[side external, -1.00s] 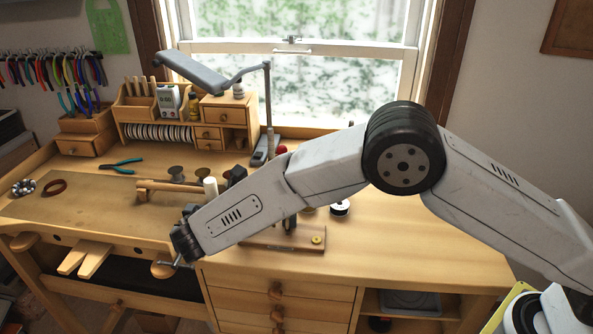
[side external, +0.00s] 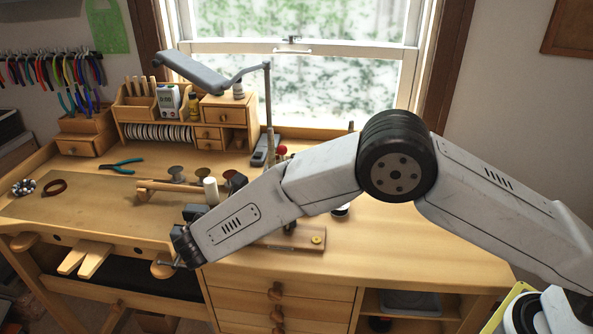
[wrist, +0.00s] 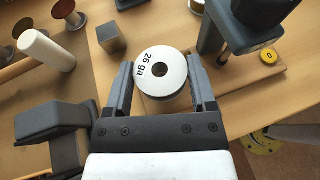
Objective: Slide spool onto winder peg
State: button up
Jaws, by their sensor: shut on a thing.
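In the wrist view my gripper (wrist: 160,68) is shut on a white round spool (wrist: 150,82) marked "26 ga", with one finger on each side. Its face and centre hole point toward the camera. The winder has a wooden base (wrist: 236,75) with a yellow disc (wrist: 268,57) and a dark grey upright body (wrist: 212,38), just right of and beyond the spool. The base (side external: 290,237) also shows in the side view, partly behind my arm. I cannot make out the peg. The held spool and my fingers are hidden in the side view.
A white cylinder (wrist: 45,50) and several brown-faced spools (wrist: 65,10) stand at the left. A small dark block (wrist: 110,38) is near my left finger, and larger dark blocks (wrist: 58,120) lie lower left. The bench right of the winder (side external: 400,245) is clear.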

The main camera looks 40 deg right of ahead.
jog(key=shift+f, duration=1.2)
dwell(0.3)
jog(key=o, duration=1.2)
jog(key=shift+a, duration=0.1)
jog(key=shift+v, duration=3.85)
